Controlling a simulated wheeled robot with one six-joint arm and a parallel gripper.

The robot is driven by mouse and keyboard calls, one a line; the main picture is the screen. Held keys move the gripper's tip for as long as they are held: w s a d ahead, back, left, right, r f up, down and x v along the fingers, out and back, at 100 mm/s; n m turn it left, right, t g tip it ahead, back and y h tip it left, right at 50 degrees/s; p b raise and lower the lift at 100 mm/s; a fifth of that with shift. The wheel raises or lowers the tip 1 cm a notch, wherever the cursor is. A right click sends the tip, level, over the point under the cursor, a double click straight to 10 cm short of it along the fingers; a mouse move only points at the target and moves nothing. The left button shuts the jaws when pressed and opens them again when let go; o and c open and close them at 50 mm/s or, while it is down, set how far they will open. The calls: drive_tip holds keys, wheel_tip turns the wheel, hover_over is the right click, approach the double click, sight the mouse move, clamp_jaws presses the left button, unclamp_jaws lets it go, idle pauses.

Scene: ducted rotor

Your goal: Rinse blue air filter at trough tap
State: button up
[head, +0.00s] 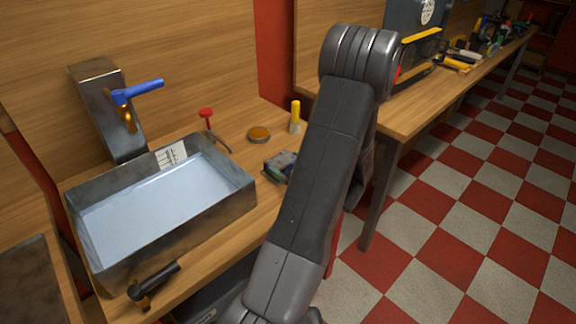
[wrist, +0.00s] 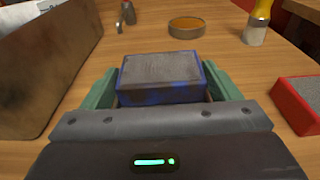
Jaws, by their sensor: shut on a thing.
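My gripper (wrist: 160,88) is shut on the blue air filter (wrist: 160,97), a small blue-framed block with a grey top, with a green finger on either side. In the head view the filter (head: 281,161) shows only partly beside my arm, close over the bench to the right of the trough. I cannot tell whether it touches the bench. The metal trough (head: 205,225) holds pale, water-like fill. The tap, with a blue lever (head: 138,92) and brass spout (head: 128,120), is on a metal post at the trough's back. No stream shows under the spout.
A red-framed block (wrist: 299,101) lies right of my gripper. A round tin (head: 259,133), a yellow-handled brush (head: 295,117) and a red-handled tool (head: 207,120) stand behind. A hammer (head: 152,285) lies at the trough's front. The trough wall (wrist: 45,70) rises at left.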

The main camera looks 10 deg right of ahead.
drive_tip(key=shift+o, duration=0.2)
drive_tip(key=shift+f, duration=0.2)
drive_tip(key=o, duration=1)
drive_tip(key=shift+c, duration=0.2)
drive_tip(key=shift+f, duration=0.1)
drive_tip(key=v, duration=1.3)
drive_tip(key=shift+s+d+b, duration=0.3)
drive_tip(key=shift+b, duration=0.15)
drive_tip(key=shift+c, duration=0.2)
